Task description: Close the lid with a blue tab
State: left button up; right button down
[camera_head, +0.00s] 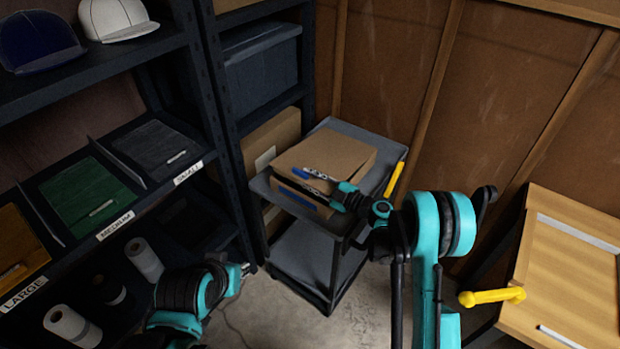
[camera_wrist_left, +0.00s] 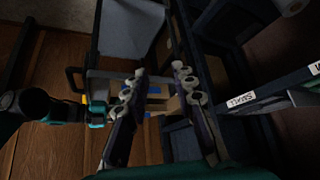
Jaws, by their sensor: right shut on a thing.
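A brown cardboard box (camera_head: 332,158) sits on the top shelf of a grey cart. Its lid lies nearly flat over the top; I cannot tell whether it is fully down. A blue tab (camera_head: 301,173) shows at the lid's front edge, and a blue strip (camera_head: 294,199) shows lower on the front side. My right gripper (camera_head: 318,178) is at the front edge, its fingers shut at the blue tab, partly hiding the edge. My left gripper (camera_head: 243,269) is low, left of the cart, away from the box. In the left wrist view its fingers (camera_wrist_left: 158,80) are apart and empty.
The cart (camera_head: 345,127) stands against the brown wall. A dark shelf rack with bins (camera_head: 85,199) and caps fills the left. A yellow bar (camera_head: 394,180) is at the cart's right. A wooden panel (camera_head: 570,262) with a yellow handle (camera_head: 490,297) is at right.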

pick_arm(q)
jog(key=shift+w, duration=0.1)
grip_shut()
jog(key=w+d+r+m+h, duration=0.1)
jog(key=w+d+r+m, duration=0.1)
jog(key=w+r, duration=0.3)
jog(key=w+d+r+m+h, duration=0.1)
jog(key=w+d+r, duration=0.15)
jog(key=w, duration=0.55)
jog(key=m+g+h, duration=0.1)
jog(key=m+h, duration=0.1)
jog(key=m, duration=0.2)
send_over(298, 178)
jog(key=f, duration=0.5)
jog(key=shift+w+d+f, duration=0.1)
jog(key=shift+w+d, duration=0.05)
jog(key=shift+w, duration=0.2)
jog(key=shift+s+f, duration=0.2)
jog(key=shift+f, duration=1)
jog(key=shift+s+a+f, duration=0.1)
jog(key=shift+a+f, duration=0.1)
jog(key=shift+f, duration=0.5)
